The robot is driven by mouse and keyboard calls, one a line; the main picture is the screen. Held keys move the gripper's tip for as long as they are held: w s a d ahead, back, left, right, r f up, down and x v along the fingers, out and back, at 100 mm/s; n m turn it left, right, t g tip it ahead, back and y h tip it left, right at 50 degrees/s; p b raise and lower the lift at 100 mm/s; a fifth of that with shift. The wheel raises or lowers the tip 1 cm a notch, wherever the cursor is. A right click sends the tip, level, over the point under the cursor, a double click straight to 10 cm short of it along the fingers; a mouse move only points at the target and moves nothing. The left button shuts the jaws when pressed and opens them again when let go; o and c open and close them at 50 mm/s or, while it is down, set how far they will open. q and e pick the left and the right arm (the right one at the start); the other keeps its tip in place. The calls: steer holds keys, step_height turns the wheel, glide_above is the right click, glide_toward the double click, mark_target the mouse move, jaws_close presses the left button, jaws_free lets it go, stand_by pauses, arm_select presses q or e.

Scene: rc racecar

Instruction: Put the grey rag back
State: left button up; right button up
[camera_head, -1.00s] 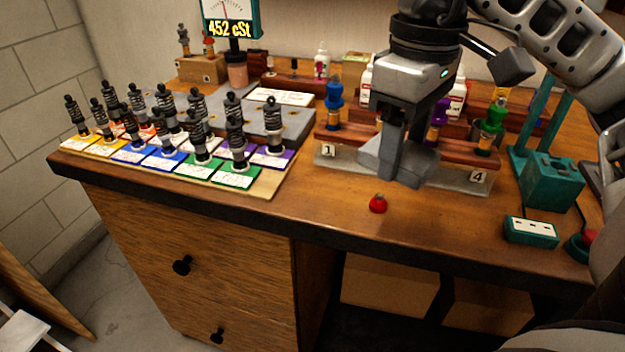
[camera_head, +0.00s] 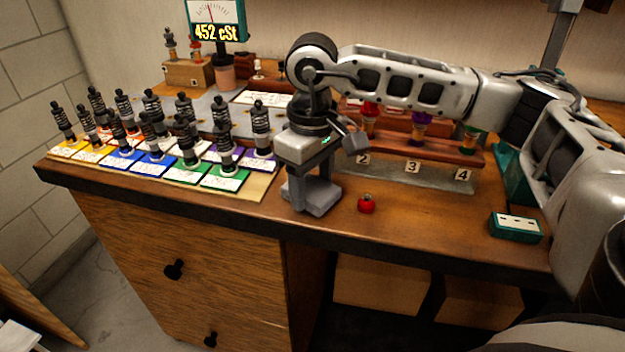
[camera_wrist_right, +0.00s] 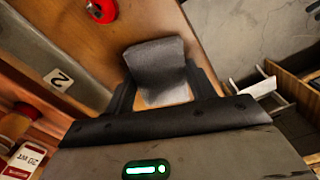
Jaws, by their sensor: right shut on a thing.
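The grey rag (camera_head: 313,198) is a folded block in my right gripper (camera_head: 312,180), near the front edge of the workbench, left of a small red object. In the right wrist view the rag (camera_wrist_right: 158,66) sits between the two dark fingers (camera_wrist_right: 160,92), which are shut on it. Bench wood shows around it. I cannot tell whether its underside touches the bench. My left gripper is in no view.
The small red object (camera_head: 366,204) stands just right of the rag. A numbered wooden rack (camera_head: 440,150) with coloured pieces is behind. Several black shock absorbers stand on coloured cards (camera_head: 225,178) at left. A teal box (camera_head: 515,227) lies at right. Bare bench lies between.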

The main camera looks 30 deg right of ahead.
mark_target(313, 188)
steer(key=shift+f, duration=0.1)
steer(key=shift+f+b, duration=0.3)
steer(key=shift+b, duration=0.05)
steer(key=o, duration=1)
steer(key=shift+r, duration=0.1)
steer(key=shift+c, duration=0.2)
steer(key=shift+r+p, duration=0.2)
steer(key=shift+p, duration=0.15)
step_height(313, 188, up, 12)
steer(key=shift+s, duration=0.1)
